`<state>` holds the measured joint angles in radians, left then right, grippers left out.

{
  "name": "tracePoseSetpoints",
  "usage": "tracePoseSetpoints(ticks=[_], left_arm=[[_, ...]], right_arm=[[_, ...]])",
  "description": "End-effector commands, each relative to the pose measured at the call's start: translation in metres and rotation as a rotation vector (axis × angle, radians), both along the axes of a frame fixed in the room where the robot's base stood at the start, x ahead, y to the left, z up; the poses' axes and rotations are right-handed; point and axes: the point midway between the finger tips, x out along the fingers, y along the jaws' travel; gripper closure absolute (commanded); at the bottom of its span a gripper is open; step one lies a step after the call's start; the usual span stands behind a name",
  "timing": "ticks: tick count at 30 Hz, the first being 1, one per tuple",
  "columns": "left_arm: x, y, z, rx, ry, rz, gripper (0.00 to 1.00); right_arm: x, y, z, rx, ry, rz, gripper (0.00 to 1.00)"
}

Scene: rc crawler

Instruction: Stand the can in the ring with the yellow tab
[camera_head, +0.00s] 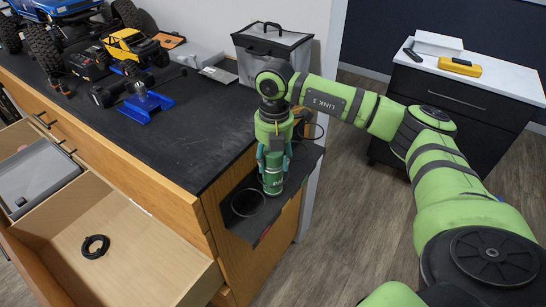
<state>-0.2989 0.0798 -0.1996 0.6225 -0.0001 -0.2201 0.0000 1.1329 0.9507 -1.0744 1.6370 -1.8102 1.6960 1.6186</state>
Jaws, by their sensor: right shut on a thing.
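The green can (273,182) is upright at the end of the bench, over or in a small dark side shelf (240,231). My right gripper (271,158) comes down from above and is shut on the can's upper part. A dark ring (248,202) is on the shelf, just left of the can and empty. I see no yellow tab on this ring. The can and gripper hide the shelf behind them, so I cannot tell whether another ring is there or whether the can's base touches anything. My left gripper is out of view.
The black bench top (190,140) holds RC trucks, a blue stand (146,106) and a lidded bin (272,55) behind my right arm. An open drawer (130,255) below holds a black cable coil (95,246). A white-topped cabinet (480,75) stands at the right.

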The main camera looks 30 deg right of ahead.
Motion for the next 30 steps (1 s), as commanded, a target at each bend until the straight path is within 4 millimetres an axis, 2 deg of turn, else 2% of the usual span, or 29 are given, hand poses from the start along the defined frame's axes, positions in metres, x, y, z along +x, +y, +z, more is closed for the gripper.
tracePoseSetpoints(ticks=[7, 8, 9, 20, 25, 26, 30], left_arm=[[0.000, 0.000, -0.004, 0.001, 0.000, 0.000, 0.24], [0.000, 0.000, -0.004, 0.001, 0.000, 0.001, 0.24], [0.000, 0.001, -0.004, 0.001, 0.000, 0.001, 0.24], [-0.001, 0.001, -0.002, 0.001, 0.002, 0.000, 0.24], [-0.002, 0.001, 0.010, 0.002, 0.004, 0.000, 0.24], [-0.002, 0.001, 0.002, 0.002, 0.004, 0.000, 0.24], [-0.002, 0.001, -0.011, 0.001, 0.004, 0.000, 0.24]], right_arm=[[0.000, 0.000, -0.004, 0.001, -0.002, 0.000, 0.95], [0.000, 0.000, -0.005, 0.000, 0.000, 0.000, 0.41], [0.000, 0.000, -0.005, 0.000, 0.000, 0.000, 0.25], [0.000, 0.000, -0.003, 0.001, -0.001, 0.000, 0.25], [0.001, 0.000, 0.015, 0.000, -0.002, 0.000, 0.25], [0.001, 0.000, 0.015, 0.000, -0.004, 0.001, 0.25], [0.001, 0.000, 0.045, 0.001, -0.007, 0.001, 0.25]])
